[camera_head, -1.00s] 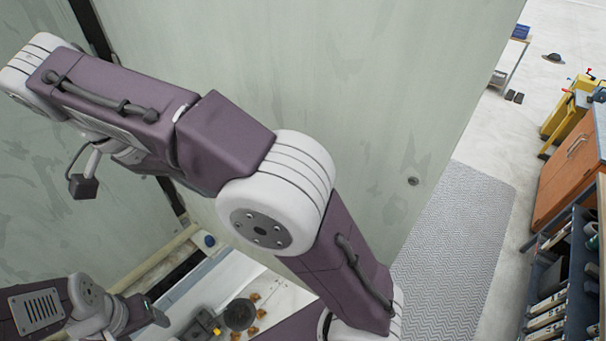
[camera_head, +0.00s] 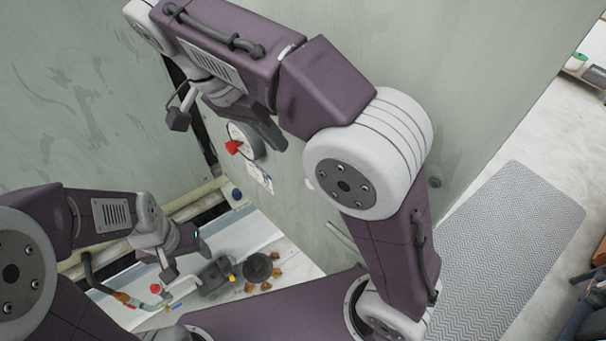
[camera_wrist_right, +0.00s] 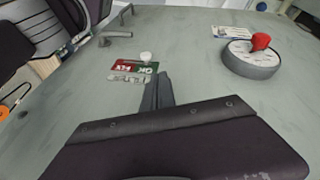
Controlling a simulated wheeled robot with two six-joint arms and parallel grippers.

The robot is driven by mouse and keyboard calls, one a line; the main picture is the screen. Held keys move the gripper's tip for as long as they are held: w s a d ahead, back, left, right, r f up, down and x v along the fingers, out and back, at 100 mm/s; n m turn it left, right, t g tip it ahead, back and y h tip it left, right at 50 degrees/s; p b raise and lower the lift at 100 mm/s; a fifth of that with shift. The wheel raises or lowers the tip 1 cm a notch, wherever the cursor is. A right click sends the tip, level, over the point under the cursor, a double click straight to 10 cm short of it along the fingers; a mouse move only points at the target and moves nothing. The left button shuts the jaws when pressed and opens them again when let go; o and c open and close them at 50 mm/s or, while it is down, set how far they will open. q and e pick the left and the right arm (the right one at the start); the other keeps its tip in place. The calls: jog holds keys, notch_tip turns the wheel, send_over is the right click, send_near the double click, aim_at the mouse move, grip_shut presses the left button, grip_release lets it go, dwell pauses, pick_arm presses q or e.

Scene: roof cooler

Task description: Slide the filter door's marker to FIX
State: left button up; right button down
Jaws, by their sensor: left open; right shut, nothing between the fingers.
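The red and green marker label (camera_wrist_right: 132,68) is on the grey-green panel in the right wrist view, its lettering upside down. A small white knob (camera_wrist_right: 146,57) stands at its edge beside the right, green half. My right gripper (camera_wrist_right: 158,92) is shut and empty, its tips just below the label's right end; I cannot tell if they touch the panel. In the head view my right gripper (camera_head: 268,132) is in front of the panel, and my arm covers part of it. My left gripper (camera_head: 183,250) is open at lower left, far from the label.
A round dial with a red knob (camera_head: 238,146) is on the panel, also in the right wrist view (camera_wrist_right: 252,57). A white sticker (camera_head: 260,178) is near it. A metal handle (camera_wrist_right: 115,36) sticks out near the label. A ledge with a dark bowl (camera_head: 258,267) lies below.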

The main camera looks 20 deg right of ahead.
pick_arm(q)
jog(key=shift+a+r, duration=0.1)
jog(key=shift+a, duration=0.2)
pick_arm(e)
jog(key=s+d+f, duration=0.2)
jog(key=d+f, duration=0.1)
jog(key=f, duration=0.5)
jog(key=shift+d, duration=0.4)
pick_arm(q)
jog(key=shift+a, duration=0.15)
pick_arm(e)
jog(key=shift+a, duration=0.15)
